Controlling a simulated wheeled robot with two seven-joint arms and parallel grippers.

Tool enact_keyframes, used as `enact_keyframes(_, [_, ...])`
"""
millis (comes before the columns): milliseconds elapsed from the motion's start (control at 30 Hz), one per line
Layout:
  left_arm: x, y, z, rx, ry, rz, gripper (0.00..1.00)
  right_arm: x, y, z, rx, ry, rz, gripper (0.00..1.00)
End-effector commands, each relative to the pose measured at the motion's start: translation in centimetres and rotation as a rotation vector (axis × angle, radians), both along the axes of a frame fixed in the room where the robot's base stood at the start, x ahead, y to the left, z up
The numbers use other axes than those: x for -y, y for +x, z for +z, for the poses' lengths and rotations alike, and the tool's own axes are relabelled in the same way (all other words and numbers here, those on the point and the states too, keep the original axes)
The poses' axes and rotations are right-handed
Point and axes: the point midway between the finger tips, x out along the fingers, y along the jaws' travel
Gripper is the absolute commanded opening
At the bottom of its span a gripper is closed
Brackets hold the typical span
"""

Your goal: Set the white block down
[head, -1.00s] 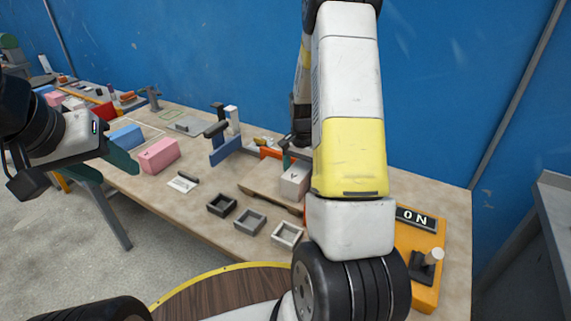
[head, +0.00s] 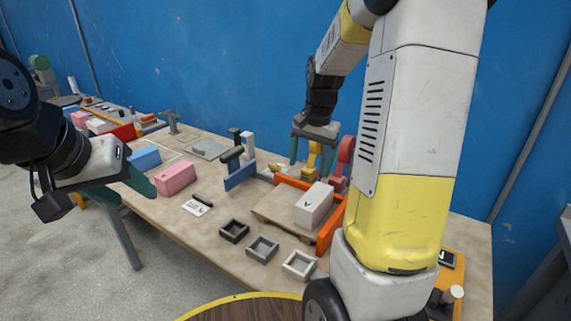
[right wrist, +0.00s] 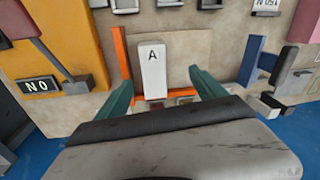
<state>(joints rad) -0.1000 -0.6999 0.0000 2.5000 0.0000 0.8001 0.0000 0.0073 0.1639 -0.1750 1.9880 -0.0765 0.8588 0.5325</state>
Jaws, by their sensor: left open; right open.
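The white block (head: 314,205), marked with an "A", lies on a tan board (head: 272,207) inside the orange corner fence (head: 327,232). In the right wrist view the white block (right wrist: 153,78) shows ahead of the fingertips, close to the orange fence strips (right wrist: 121,62). Whether it touches them I cannot tell. My right gripper (head: 311,160) is open and empty, above and behind the block, apart from it. Its teal fingers also show spread in the right wrist view (right wrist: 160,88). My left gripper (head: 122,190) is open and empty at the table's left front edge.
Three small square trays (head: 262,247) stand in front of the board. A pink block (head: 176,178), a blue block (head: 145,158) and a blue bracket (head: 240,176) are to the left. Yellow and red clamps (head: 343,160) stand behind the fence. My right arm hides much of the right side.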

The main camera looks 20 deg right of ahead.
Motion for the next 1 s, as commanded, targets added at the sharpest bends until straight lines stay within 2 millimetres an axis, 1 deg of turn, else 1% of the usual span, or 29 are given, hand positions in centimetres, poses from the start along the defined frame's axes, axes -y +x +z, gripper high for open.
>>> enact_keyframes(33, [0.0, 0.0, 0.0, 0.0, 0.0, 0.0, 0.49, -1.0, -1.2, 1.8, 0.042, 0.007, 0.046, 0.8])
enact_keyframes(100, [0.0, 0.0, 0.0, 0.0, 0.0, 0.0, 0.49, -2.2, -2.7, 3.7, 0.089, 0.012, 0.114, 0.8])
enact_keyframes(167, [0.0, 0.0, 0.0, 0.0, 0.0, 0.0, 0.49, -3.2, -4.2, 5.2, 0.129, 0.014, 0.171, 0.8])
enact_keyframes(300, [0.0, 0.0, 0.0, 0.0, 0.0, 0.0, 0.49, -5.4, -7.8, 7.9, 0.224, 0.009, 0.304, 0.8])
enact_keyframes(400, [0.0, 0.0, 0.0, 0.0, 0.0, 0.0, 0.49, -6.8, -10.5, 9.4, 0.293, -0.006, 0.4, 0.8])
enact_keyframes(500, [0.0, 0.0, 0.0, 0.0, 0.0, 0.0, 0.49, -8.0, -13.2, 10.4, 0.359, -0.027, 0.491, 0.8])
enact_keyframes(600, [0.0, 0.0, 0.0, 0.0, 0.0, 0.0, 0.49, -9.0, -15.5, 10.9, 0.416, -0.05, 0.571, 0.8])
enact_keyframes(700, [0.0, 0.0, 0.0, 0.0, 0.0, 0.0, 0.49, -9.7, -17.2, 11.0, 0.458, -0.072, 0.631, 0.8])
enact_keyframes(833, [0.0, 0.0, 0.0, 0.0, 0.0, 0.0, 0.49, -10.2, -18.5, 11.0, 0.488, -0.091, 0.676, 0.8])
enact_keyframes(1000, [0.0, 0.0, 0.0, 0.0, 0.0, 0.0, 0.49, -10.3, -18.9, 11.0, 0.497, -0.096, 0.692, 0.8])
